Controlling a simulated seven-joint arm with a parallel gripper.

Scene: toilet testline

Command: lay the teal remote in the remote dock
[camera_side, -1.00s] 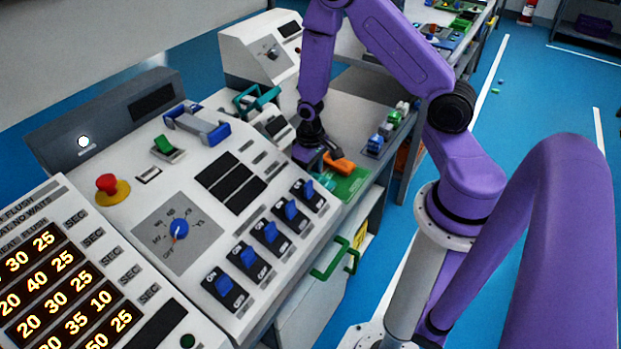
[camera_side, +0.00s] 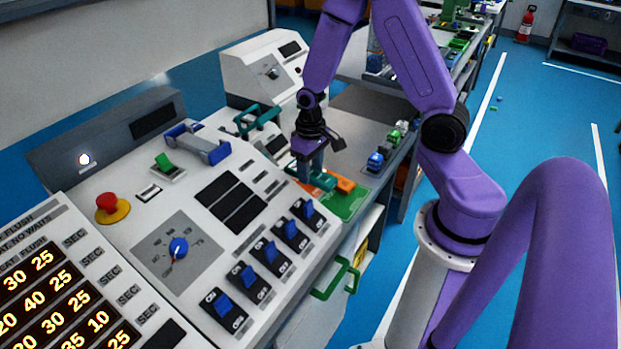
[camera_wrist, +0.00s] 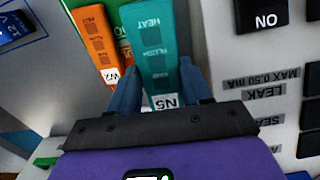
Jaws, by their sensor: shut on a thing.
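The teal remote (camera_wrist: 155,45) is between the two fingers of my gripper (camera_wrist: 160,92), which is shut on its near end, by the white N5 label. In the side view the teal remote (camera_side: 322,180) shows just below my gripper (camera_side: 312,168).
The sloped control console (camera_side: 205,268) with blue switches stands close on the left. A teal handle (camera_side: 260,117) rises behind it. Small blue and green parts (camera_side: 386,150) sit on the bench to the right.

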